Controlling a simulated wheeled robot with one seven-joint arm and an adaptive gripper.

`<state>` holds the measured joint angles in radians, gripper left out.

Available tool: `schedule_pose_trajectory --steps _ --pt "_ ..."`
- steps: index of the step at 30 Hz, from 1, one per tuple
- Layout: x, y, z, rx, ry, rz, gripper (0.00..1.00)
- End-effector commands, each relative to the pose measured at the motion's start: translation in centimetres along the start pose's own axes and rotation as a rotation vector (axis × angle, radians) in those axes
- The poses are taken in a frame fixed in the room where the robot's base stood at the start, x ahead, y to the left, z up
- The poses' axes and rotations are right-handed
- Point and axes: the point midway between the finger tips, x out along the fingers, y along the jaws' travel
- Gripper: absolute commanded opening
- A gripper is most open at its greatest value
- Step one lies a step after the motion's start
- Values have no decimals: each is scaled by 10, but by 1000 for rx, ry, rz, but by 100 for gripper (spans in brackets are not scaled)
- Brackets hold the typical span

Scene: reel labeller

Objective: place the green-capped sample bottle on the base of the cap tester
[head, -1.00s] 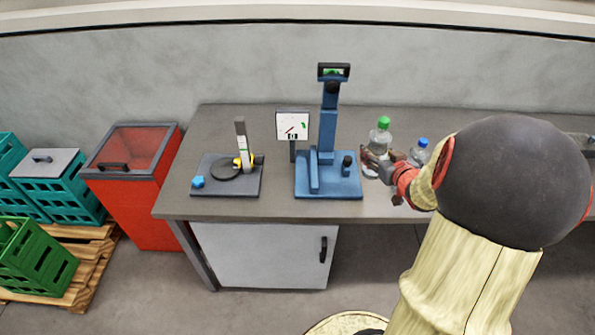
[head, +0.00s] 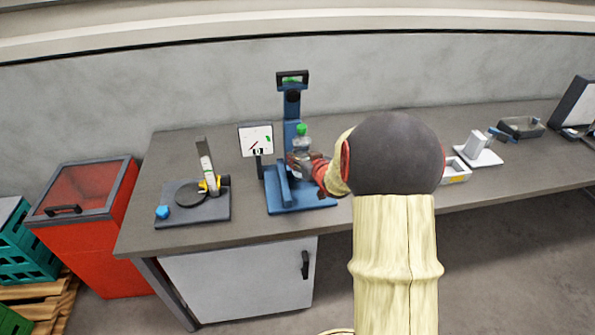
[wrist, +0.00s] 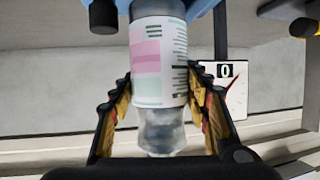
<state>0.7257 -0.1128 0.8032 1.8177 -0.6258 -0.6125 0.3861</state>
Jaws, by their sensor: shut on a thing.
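The green-capped sample bottle (head: 302,141) is clear, with its cap up, in front of the blue column of the cap tester (head: 292,110) in the head view. My gripper (head: 300,160) is shut on its body. In the wrist view the bottle's white and pink label (wrist: 158,62) shows between the two fingers (wrist: 160,112). The blue base (head: 300,204) lies below the bottle in the head view. It shows at the top edge of the wrist view (wrist: 207,6). I cannot tell whether the bottle touches the base.
A dial panel (head: 256,139) stands left of the column. Further left is a dark fixture (head: 192,215) with a blue knob. A red bin (head: 85,225) stands beside the bench (head: 140,225).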

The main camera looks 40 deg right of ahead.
Motion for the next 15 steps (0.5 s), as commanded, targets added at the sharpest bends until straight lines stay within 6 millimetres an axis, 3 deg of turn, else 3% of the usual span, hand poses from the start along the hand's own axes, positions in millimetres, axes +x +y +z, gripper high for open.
schedule_pose_trajectory --steps 11,15 --pt "25 -8 13 0 4 0 2" --pt "33 -7 35 -1 2 1 2"
